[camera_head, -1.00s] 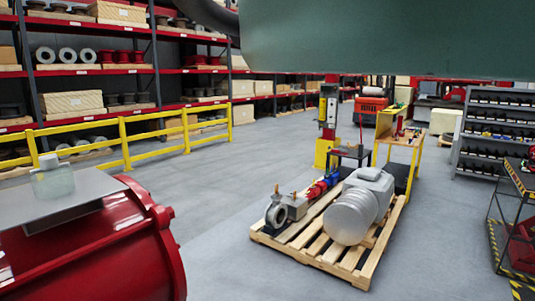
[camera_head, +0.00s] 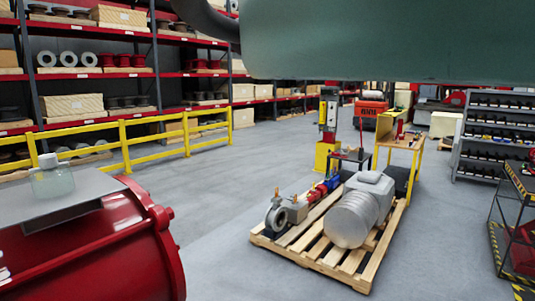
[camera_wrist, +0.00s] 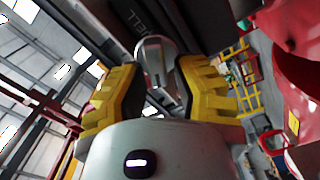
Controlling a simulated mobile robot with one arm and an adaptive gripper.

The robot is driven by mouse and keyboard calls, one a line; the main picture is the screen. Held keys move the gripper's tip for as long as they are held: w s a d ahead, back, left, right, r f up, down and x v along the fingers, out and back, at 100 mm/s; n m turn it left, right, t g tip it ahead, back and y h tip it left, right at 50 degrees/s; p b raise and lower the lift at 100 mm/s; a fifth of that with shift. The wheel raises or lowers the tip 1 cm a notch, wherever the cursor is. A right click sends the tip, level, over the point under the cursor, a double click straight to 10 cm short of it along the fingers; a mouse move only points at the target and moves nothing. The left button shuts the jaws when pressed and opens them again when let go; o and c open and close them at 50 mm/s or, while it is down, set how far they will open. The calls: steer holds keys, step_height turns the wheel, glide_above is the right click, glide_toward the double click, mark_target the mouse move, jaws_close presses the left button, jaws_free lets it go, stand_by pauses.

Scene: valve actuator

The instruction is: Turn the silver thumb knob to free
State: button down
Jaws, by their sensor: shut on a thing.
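In the wrist view, a silver rounded knob (camera_wrist: 157,52) with a smooth, shiny surface stands between the yellow-and-black fingers of my gripper (camera_wrist: 156,82). The fingers are shut on it, one on each side. Their contact faces are partly hidden. A dark surface with partly visible white lettering lies behind the knob. My gripper and the knob do not show in the head view.
In the wrist view, a red rounded housing (camera_wrist: 298,95) is close at the right. In the head view, a large red cylinder (camera_head: 90,245) stands at lower left. A wooden pallet (camera_head: 350,272) with equipment sits on the floor. A yellow railing (camera_head: 125,140) fronts the shelves.

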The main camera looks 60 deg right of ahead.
steer(key=shift+d+f, duration=0.1)
steer(key=shift+f, duration=0.1)
steer(key=c, duration=1.1)
jaws_free()
steer(key=shift+w, duration=0.1)
steer(key=shift+o, duration=0.6)
steer(key=shift+r, duration=0.15)
steer(key=s, duration=1.2)
steer(key=shift+a, duration=0.25)
